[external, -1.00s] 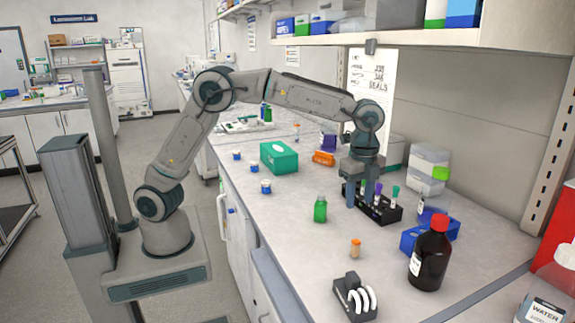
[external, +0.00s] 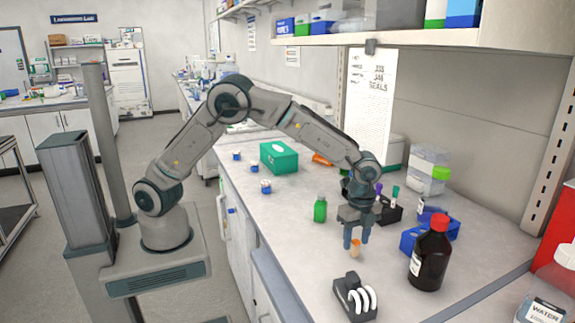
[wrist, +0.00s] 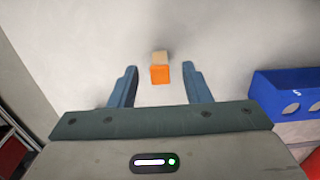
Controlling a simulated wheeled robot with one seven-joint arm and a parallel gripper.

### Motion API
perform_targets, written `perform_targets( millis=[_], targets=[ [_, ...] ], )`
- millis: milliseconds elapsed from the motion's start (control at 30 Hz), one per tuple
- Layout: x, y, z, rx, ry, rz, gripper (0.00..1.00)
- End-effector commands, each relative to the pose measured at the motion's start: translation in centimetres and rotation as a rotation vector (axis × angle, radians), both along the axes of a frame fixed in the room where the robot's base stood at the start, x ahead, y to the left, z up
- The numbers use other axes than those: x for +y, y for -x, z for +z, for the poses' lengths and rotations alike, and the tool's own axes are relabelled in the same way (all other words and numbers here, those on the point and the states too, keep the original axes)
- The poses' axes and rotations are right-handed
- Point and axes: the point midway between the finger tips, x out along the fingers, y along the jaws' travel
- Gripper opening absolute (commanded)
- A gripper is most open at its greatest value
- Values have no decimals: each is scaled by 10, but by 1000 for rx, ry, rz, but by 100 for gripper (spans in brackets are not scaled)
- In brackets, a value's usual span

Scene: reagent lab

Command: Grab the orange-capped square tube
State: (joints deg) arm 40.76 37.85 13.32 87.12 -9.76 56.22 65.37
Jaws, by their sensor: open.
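The orange-capped square tube (external: 355,248) stands upright on the bench, a short amber body under an orange cap. In the wrist view its square orange cap (wrist: 160,74) shows between and slightly beyond the fingertips, with bare bench around it. My gripper (external: 354,240) points down just above and around the tube in the external view. It also shows in the wrist view (wrist: 160,72), with its two blue-grey fingers spread, one on each side of the tube. Clear gaps show between the fingers and the tube. Nothing is held.
A green bottle (external: 320,209) stands to the left. A dark red-capped bottle (external: 429,258) and a blue rack (external: 410,239) are to the right. A black tube rack (external: 390,214) is behind.

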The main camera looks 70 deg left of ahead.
Motion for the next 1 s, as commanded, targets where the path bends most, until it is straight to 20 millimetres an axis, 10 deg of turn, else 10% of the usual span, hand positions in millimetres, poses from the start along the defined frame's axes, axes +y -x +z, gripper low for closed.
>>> perform_targets(
  millis=[400, 567, 1000],
  targets=[
    [-1, 0, -19, -1, 1, 0, 44],
    [-1, 0, -19, -1, 1, 0, 0],
    [-1, 0, -13, -1, 2, 1, 0]
  ],
)
